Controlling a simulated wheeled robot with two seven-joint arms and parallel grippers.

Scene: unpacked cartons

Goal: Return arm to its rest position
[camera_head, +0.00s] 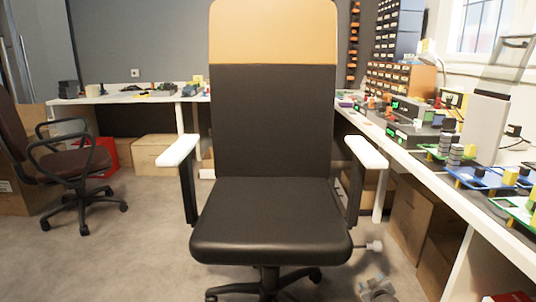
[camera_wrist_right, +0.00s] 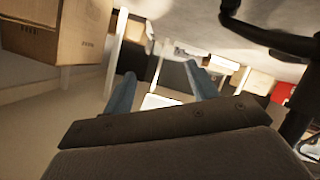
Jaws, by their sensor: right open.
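My right gripper (camera_wrist_right: 160,70) shows in the right wrist view as two blue-grey fingers standing well apart. It is open, with nothing held between the fingers. In the head view a small grey part of it (camera_head: 377,283) shows low at the bottom edge, right of the chair's base. It is low over the floor, to the left of the bench at the right. My left gripper is not in view.
A black office chair (camera_head: 268,215) with a tan headrest stands directly ahead. A long bench (camera_head: 408,148) with electronics runs along the right, with cartons (camera_head: 412,212) underneath. Another chair (camera_head: 72,162) stands left. Grey floor (camera_head: 130,250) is clear at front left.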

